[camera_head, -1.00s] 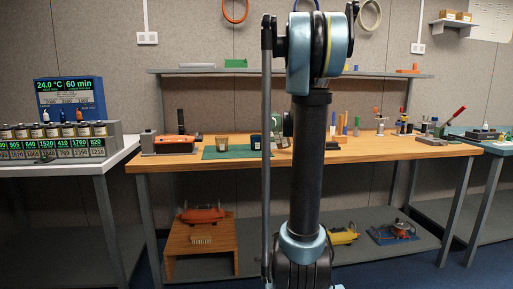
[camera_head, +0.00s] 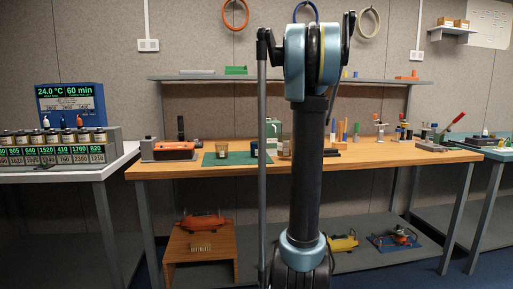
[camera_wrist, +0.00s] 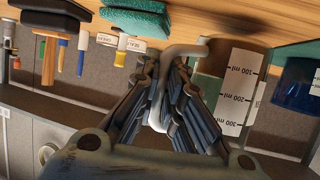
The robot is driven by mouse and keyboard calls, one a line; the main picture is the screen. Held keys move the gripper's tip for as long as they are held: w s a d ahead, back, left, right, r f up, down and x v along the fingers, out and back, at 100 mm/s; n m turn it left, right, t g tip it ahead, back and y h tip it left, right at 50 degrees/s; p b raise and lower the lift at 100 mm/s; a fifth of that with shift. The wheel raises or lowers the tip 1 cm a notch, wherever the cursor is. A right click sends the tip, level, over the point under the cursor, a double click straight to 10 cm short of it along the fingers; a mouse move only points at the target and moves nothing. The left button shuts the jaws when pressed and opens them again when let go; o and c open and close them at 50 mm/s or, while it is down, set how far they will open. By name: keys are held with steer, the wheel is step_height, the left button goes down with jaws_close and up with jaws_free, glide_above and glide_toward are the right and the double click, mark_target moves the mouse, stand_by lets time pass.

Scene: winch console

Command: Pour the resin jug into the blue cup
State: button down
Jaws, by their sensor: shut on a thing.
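The resin jug (camera_wrist: 232,92) is pale green with a white scale label in the wrist view. Its pale handle (camera_wrist: 188,50) sits between the fingers of my gripper (camera_wrist: 163,105), which is shut on it. The scale is slightly tilted, with its low marks toward the wooden bench top. In the head view the jug (camera_head: 273,129) shows just left of my arm, above the bench. The dark blue cup (camera_wrist: 297,86) is close beside the jug at the right of the wrist view; it also shows on the green mat in the head view (camera_head: 254,149). My arm hides my gripper there.
An amber cup (camera_head: 222,149) stands on the green mat (camera_head: 232,159). An orange-topped device (camera_head: 170,150) is at the bench's left. Several tools stand at the right, with a red-handled press (camera_head: 447,132). A shelf (camera_head: 375,80) runs behind.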

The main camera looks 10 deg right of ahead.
steer(key=shift+r, duration=2.95)
